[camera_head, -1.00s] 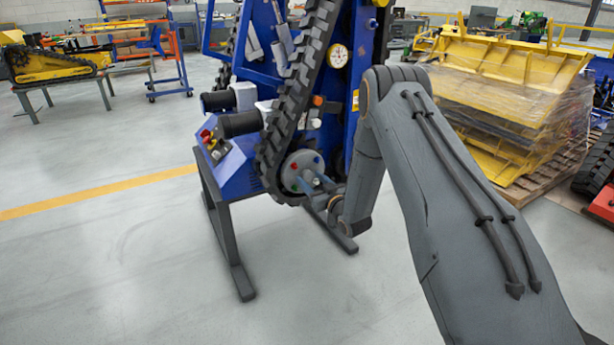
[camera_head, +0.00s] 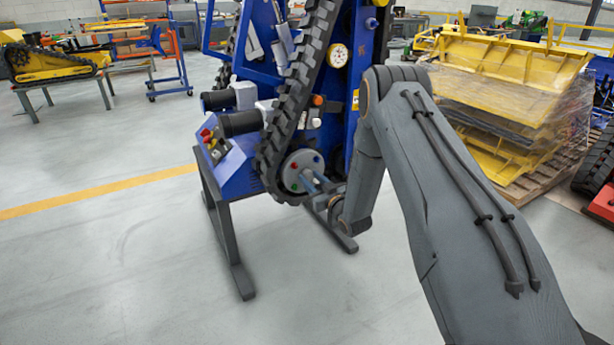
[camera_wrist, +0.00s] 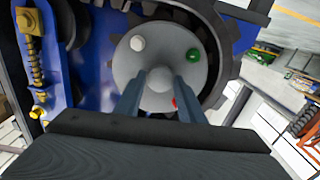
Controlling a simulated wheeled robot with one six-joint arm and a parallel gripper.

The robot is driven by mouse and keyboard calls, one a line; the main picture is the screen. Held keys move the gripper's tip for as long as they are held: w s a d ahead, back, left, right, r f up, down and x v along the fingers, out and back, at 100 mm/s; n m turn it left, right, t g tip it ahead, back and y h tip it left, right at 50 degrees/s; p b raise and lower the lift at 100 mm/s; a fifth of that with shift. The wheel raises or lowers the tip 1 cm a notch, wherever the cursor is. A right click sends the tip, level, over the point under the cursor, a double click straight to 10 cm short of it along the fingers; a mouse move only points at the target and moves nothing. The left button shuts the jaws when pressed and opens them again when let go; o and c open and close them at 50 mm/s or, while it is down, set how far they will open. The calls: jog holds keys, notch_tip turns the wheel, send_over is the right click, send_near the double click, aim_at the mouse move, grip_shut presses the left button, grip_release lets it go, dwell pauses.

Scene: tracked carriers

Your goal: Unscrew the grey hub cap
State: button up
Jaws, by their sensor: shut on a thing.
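The grey hub cap (camera_head: 304,160) is a round disc at the lower end of the black track on the blue machine. In the wrist view the hub cap (camera_wrist: 160,54) faces me, with white, green and red marks around a raised round boss in its middle. My gripper (camera_wrist: 160,84) has one finger on each side of this boss and is shut on it. In the head view my gripper (camera_head: 312,182) reaches the cap from the right.
The black toothed track (camera_head: 293,92) runs close around the cap. The blue machine (camera_head: 235,170) stands on dark legs (camera_head: 230,245). A pallet of wrapped yellow parts (camera_head: 505,100) stands at the right. The grey floor at the front left is clear.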

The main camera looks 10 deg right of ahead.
jog(key=n, duration=0.9)
jog(key=shift+n+p, duration=0.3)
jog(key=shift+n, duration=0.6)
jog(key=n, duration=0.6)
jog(key=shift+n, duration=1)
jog(key=shift+n+p, duration=0.3)
jog(key=shift+n, duration=0.4)
jog(key=shift+s+n, duration=0.2)
jog(key=shift+n, duration=0.9)
